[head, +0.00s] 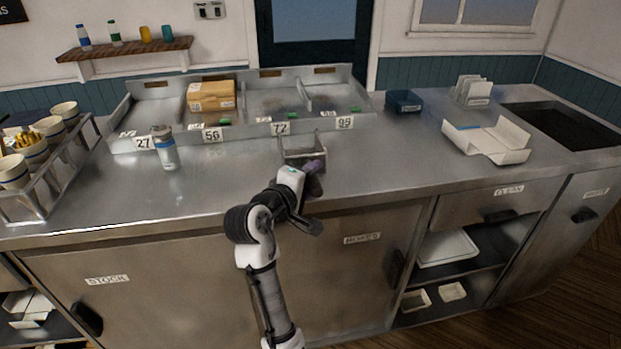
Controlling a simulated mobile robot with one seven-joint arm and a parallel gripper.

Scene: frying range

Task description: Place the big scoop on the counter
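The big scoop (303,147) is a grey metal, open-topped scoop with a purple handle (315,180), at the middle of the steel counter (370,170). The fingertips are small and partly hidden by my wrist. I cannot tell whether the scoop touches the counter or is held just above it.
A divided steel tray (225,136) with a cardboard box (211,95) stands behind. Counter beside the scoop is clear.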

